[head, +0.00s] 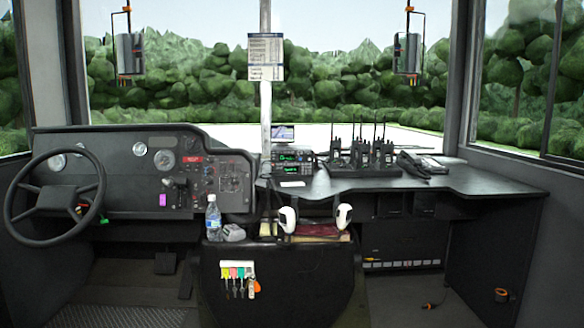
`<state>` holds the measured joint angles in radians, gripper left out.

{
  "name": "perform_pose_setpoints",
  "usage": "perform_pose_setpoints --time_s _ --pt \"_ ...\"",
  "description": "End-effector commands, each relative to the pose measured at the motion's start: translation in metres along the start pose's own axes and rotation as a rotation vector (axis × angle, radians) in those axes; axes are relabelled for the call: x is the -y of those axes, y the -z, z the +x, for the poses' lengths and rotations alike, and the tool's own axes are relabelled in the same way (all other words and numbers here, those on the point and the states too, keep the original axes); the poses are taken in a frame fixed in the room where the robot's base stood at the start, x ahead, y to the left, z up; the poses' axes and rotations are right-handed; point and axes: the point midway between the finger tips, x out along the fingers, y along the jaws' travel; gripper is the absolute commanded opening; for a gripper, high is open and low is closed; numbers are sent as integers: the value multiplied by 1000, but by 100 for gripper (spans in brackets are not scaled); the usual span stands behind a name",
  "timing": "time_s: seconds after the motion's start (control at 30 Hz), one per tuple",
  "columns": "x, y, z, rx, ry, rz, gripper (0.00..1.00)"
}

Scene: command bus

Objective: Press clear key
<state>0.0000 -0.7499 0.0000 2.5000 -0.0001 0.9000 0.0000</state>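No key marked clear can be made out at this size. Small keys show on the stacked radio units (292,159) with green displays, on the desk right of the white post. A desk telephone (424,165) with a dark handset lies further right on the desk; its keys are too small to read. My gripper is not in view.
Several handheld radios (361,154) with upright antennas stand between the radio units and the telephone. A water bottle (213,218) and what looks like a white headset (343,215) rest on the centre console. The steering wheel (54,197) is at left. The desk's right part (490,180) is clear.

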Motion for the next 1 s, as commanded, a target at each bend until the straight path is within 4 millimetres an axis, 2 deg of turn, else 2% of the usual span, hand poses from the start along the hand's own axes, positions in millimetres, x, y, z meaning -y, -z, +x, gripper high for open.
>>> perform_pose_setpoints --time_s 0.03,0.27,1.0 --pt "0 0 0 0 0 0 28" --pt "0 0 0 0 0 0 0" --pt "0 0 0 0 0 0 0"
